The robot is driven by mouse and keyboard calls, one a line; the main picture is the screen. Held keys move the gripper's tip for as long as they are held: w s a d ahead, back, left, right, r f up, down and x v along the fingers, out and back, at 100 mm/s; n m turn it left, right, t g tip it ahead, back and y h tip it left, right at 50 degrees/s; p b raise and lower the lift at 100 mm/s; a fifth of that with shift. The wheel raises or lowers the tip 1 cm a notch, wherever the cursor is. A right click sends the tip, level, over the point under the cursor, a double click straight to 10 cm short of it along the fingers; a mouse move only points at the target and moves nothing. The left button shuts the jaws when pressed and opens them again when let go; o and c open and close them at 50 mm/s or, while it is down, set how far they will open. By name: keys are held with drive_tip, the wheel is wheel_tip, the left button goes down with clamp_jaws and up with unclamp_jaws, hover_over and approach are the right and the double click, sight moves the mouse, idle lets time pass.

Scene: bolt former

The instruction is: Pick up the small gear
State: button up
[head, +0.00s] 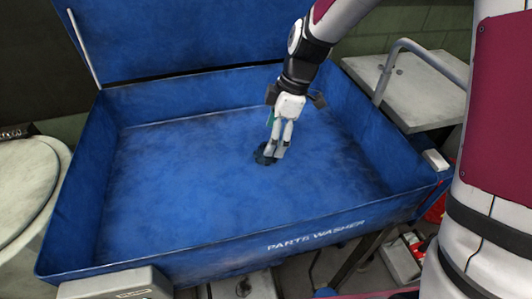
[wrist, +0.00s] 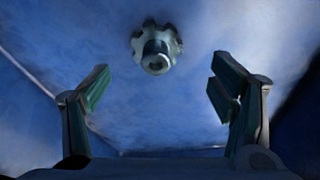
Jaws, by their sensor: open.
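The small gear (wrist: 157,45) is a grey metal toothed wheel with a round raised hub. In the wrist view it lies at the top centre, beyond and between the two fingertips, touching neither. My gripper (wrist: 160,75) is open and empty, with one finger on each side of the picture. In the head view my gripper (head: 274,152) points down into the blue basin. A dark round shape at its fingertips looks like the gear (head: 262,157), partly hidden by the fingers.
The blue parts washer basin (head: 170,195) has raised walls on all sides and an upright lid (head: 190,35) behind. Its floor is otherwise clear. A grey table with a metal rail (head: 420,95) stands at right, and a pale round drum (head: 25,185) at left.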

sight(258, 154)
drive_tip(key=x, duration=0.3)
drive_tip(key=b+x, duration=0.1)
drive_tip(key=x, duration=0.1)
drive_tip(key=shift+w+a, duration=0.15)
drive_tip(key=shift+w, duration=0.15)
drive_tip(key=shift+r, duration=0.1)
drive_tip(key=c, duration=1.7)
drive_tip(key=shift+c, duration=0.8)
drive_tip(key=shift+r, duration=0.15)
